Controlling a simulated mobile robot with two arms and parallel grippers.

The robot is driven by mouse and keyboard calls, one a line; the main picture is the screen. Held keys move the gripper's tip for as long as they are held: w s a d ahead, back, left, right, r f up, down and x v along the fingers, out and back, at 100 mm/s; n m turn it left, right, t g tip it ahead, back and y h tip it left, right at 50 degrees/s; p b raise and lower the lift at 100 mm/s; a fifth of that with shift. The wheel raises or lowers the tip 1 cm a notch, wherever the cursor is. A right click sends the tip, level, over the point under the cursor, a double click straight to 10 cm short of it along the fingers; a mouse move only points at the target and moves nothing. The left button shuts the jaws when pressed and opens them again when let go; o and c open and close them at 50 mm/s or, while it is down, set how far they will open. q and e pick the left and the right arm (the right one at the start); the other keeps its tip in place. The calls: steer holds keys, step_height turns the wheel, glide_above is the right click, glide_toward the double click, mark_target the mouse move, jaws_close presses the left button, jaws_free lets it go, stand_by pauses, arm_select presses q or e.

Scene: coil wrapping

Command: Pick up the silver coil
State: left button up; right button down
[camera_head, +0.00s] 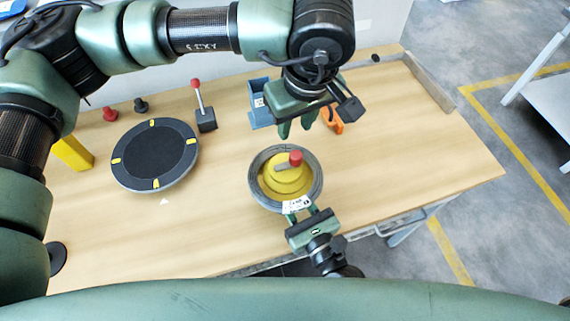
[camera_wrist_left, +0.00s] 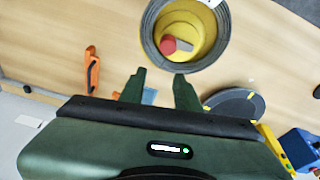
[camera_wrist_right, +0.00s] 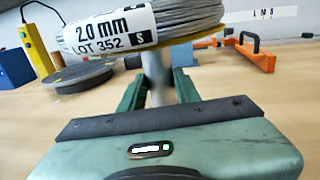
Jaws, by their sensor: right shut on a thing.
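The silver coil (camera_head: 257,193) is a ring of grey wire around a yellow hub (camera_head: 285,183) with a red knob, standing at mid-table. It also shows in the left wrist view (camera_wrist_left: 150,40); in the right wrist view it fills the top, with a white "2.0 mm LOT 352" label (camera_wrist_right: 110,32). My left gripper (camera_head: 297,128) is open and empty, beyond the coil and apart from it. My right gripper (camera_head: 301,211) is at the coil's near edge, under the label. Its fingers (camera_wrist_right: 158,82) close around a grey post below the coil; the exact contact is hard to see.
A black turntable (camera_head: 150,158) with yellow marks lies left. A red-knobbed lever (camera_head: 206,119), a blue box (camera_head: 262,117) and an orange clamp (camera_head: 337,126) stand at the back. A yellow post (camera_head: 73,153) is far left. The right side of the table (camera_head: 420,150) is clear.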

mark_target(284, 204)
arm_select(q)
steer(key=s+d+n+g+y, duration=0.2)
steer(key=s+d+n+y, duration=0.15)
steer(key=s+n, duration=0.8)
steer(key=x, duration=1.1)
steer(key=shift+w+a+f, duration=0.15)
steer(key=shift+w+a, duration=0.05)
steer(key=shift+a, duration=0.2)
jaws_close()
stand_by(0.5)
